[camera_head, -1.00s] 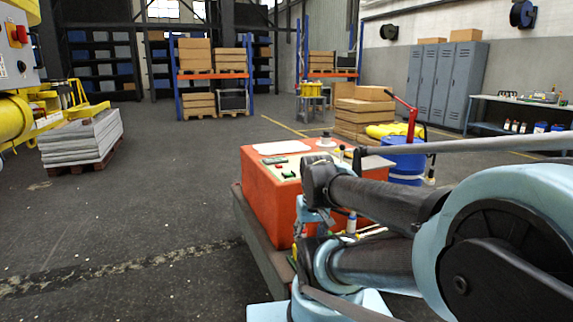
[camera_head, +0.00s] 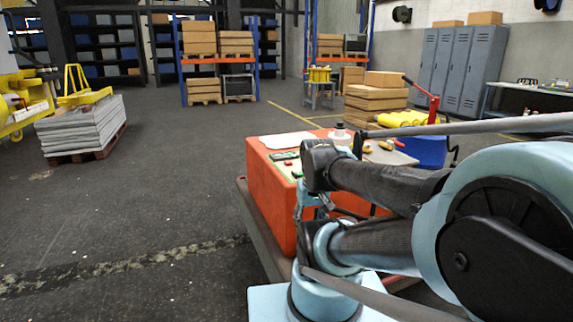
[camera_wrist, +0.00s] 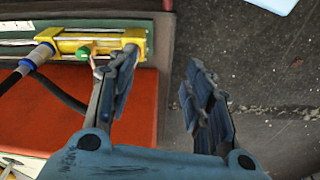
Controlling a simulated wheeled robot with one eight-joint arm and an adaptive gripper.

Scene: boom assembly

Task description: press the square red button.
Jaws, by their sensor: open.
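The orange-red box (camera_head: 272,195) stands in front of my arm in the head view. Its top carries a pale panel with small green buttons (camera_head: 284,156). A tiny reddish spot is beside them, too small to tell whether it is the square red button. My arm hides much of the box's right side and my gripper in this view. In the wrist view my gripper (camera_wrist: 160,68) is open and empty. Its left finger is over the red surface (camera_wrist: 145,110), its right finger over dark floor. No square red button is distinguishable in the wrist view.
A pallet of grey slabs (camera_head: 85,130) is at left. The floor between is clear.

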